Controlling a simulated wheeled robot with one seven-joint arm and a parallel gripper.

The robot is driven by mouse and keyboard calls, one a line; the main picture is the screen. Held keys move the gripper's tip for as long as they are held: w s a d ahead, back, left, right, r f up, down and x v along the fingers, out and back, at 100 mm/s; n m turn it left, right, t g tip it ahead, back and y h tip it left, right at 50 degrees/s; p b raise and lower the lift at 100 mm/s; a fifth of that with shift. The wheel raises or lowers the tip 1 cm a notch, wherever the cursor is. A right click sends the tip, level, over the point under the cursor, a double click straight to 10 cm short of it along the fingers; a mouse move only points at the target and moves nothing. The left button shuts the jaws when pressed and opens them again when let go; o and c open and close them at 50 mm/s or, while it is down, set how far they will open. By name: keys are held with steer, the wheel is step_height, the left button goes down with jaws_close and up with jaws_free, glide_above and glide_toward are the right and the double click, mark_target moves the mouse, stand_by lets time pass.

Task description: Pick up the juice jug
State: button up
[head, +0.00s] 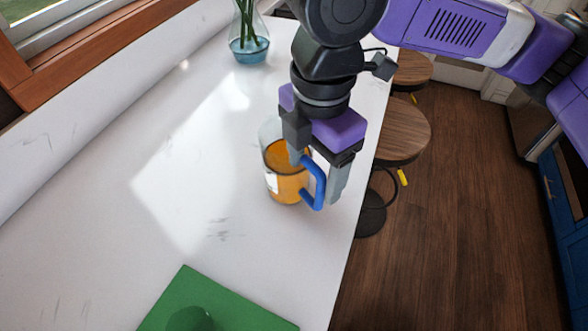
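The juice jug (283,187) stands upright on the white counter, near its right edge. It is clear, with orange juice inside, a white label on its left side and a blue handle (318,187) on its right. My gripper (315,183) is pointed down over the handle side. Its fingers are apart, one at the jug's rim and one to the right of the handle, with the handle between them in this view. I cannot tell whether either finger touches the jug. The gripper covers part of the jug's rim.
A glass vase (249,50) with blue water and green stems stands at the back of the counter (120,225). A green board (245,318) with a round green thing lies in front. Wooden stools (402,130) stand beside the counter's right edge. The counter's left side is clear.

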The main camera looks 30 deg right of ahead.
jaws_close()
steer(key=shift+r, duration=0.25)
